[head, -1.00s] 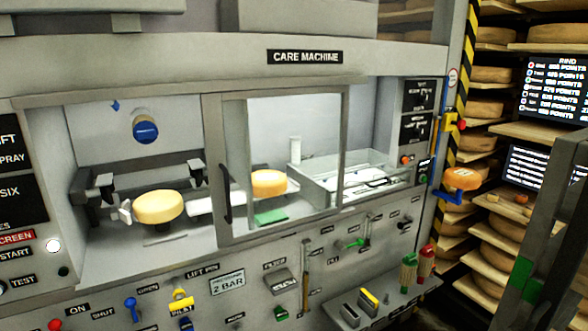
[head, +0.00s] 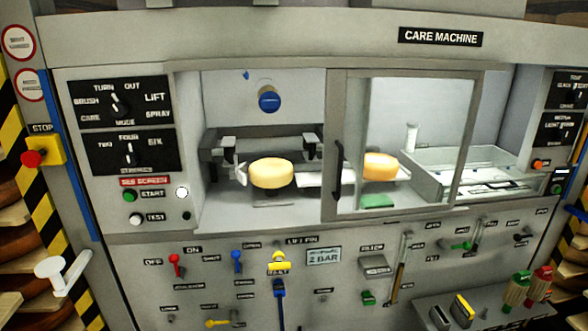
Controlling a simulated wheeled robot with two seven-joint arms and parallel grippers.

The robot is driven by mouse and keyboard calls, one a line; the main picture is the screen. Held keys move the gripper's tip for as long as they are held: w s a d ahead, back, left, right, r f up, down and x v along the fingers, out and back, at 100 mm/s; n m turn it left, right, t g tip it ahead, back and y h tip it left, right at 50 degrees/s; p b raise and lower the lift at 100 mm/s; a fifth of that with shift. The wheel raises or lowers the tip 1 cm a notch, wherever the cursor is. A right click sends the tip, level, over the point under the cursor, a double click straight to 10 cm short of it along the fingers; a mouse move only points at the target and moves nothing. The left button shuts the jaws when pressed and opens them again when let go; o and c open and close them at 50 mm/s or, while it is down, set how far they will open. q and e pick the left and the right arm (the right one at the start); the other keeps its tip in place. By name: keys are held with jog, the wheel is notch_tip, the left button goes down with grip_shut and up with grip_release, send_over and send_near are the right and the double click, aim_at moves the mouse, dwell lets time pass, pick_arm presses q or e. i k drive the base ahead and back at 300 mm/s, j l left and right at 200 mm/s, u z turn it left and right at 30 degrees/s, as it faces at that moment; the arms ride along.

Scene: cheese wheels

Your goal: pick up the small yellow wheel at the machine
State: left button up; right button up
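A small pale yellow cheese wheel (head: 271,174) lies flat in the open left bay of the care machine (head: 300,50), in front of dark clamp-like parts (head: 228,146). A second, more orange-yellow wheel (head: 380,167) sits to its right, seen through the glass of the sliding door (head: 420,140). Neither of my grippers shows in the head view, and nothing is holding the yellow wheel from the front.
The door frame with its dark handle (head: 337,170) stands right of the yellow wheel. A blue round knob (head: 269,99) is above it. Levers and valves, such as a yellow one (head: 279,262), stick out below. A red stop button (head: 32,159) is at the left.

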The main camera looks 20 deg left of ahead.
aim_at(271, 173)
jog(key=u, duration=2.2)
jog(key=z, duration=0.55)
jog(key=i+z, duration=0.25)
jog(key=z, duration=0.15)
jog(key=i+z, duration=0.35)
jog(key=i+j+z, duration=0.1)
jog(key=z, duration=0.3)
jog(key=i, duration=0.05)
